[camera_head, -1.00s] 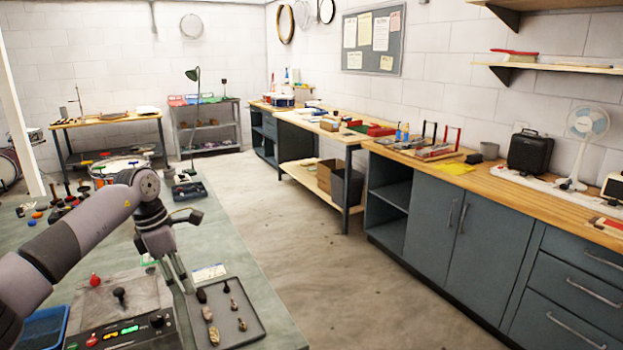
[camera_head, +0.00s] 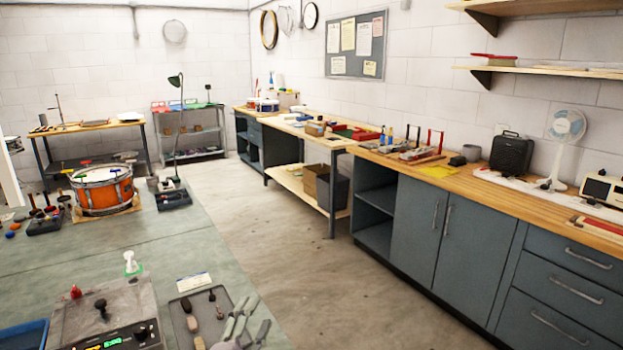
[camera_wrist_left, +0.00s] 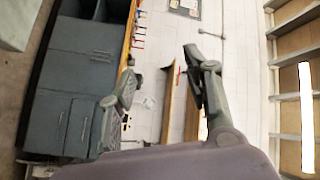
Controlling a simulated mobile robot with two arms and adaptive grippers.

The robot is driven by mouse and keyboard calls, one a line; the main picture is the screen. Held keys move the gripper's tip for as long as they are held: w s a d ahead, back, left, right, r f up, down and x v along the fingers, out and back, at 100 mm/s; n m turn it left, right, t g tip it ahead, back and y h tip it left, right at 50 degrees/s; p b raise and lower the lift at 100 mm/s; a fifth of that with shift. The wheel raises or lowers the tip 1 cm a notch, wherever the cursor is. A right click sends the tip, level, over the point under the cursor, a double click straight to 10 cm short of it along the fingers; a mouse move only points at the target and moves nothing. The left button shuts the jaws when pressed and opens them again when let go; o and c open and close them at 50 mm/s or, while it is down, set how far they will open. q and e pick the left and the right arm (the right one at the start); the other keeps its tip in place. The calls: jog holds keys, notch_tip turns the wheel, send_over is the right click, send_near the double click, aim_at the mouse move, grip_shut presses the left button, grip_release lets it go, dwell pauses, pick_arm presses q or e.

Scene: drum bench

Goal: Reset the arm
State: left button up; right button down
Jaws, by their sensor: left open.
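My left gripper (camera_head: 242,320) shows at the bottom of the head view, in front of the right part of a dark tray (camera_head: 178,325). Only its grey fingers show, spread apart and pointing up the picture; the rest of the arm is out of frame. In the left wrist view the gripper (camera_wrist_left: 160,68) has its two fingers wide apart with nothing between them. That view is turned on its side and shows cabinets, wall and shelves beyond the fingers. My right gripper is in neither view.
The green-grey bench (camera_head: 150,250) holds a control box (camera_head: 105,310), small dark pieces in the tray, a white card (camera_head: 193,281) and an orange drum (camera_head: 102,190). Open floor (camera_head: 270,240) lies between it and the wall cabinets (camera_head: 440,235).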

pick_arm(q)
jog(key=s+a+f+n+g+y, duration=0.45)
jog(key=s+a+f+n, duration=0.2)
jog(key=f, duration=0.35)
jog(key=s+a+f+n+g, duration=0.25)
jog(key=s+f+g, duration=0.3)
jog(key=s, duration=0.75)
jog(key=s+a+f+n+g, duration=0.1)
jog(key=s+f+n+g, duration=0.4)
jog(key=s, duration=0.8)
notch_tip(320, 180, down, 28)
jog(key=s+r+g, duration=0.1)
jog(key=s, duration=0.1)
jog(key=s+a+f+m+g, duration=0.1)
jog(key=s+a+f, duration=0.1)
jog(key=s+f, duration=1.3)
jog(key=shift+s+a+f, duration=0.25)
jog(key=shift+s+f, duration=0.05)
jog(key=shift+s, duration=0.1)
